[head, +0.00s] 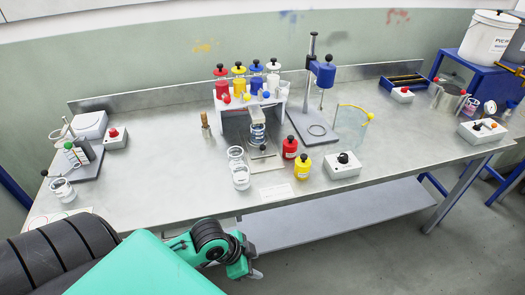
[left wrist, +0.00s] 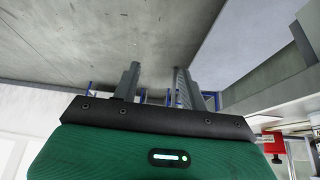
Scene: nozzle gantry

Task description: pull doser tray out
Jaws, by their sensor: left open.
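The doser tray (head: 268,165) is a pale flat plate at the foot of the white nozzle gantry (head: 222,104), near the middle of the bench. A small black knob (head: 263,147) stands at the tray. A clear jar with blue bands (head: 257,134) stands under the gantry, above the tray's back part. Red, yellow, blue and white bottles top the gantry. My left gripper (head: 254,274) is low in front of the bench's front edge, well apart from the tray. In the left wrist view its two fingers (left wrist: 157,86) are spread with nothing between them. My right gripper is not in view.
A clear glass jar (head: 239,168) stands just left of the tray. A red bottle (head: 290,148), a yellow bottle (head: 302,167) and a switch box (head: 343,165) stand to its right. A stand (head: 311,125) is beyond. The bench's left middle is mostly clear.

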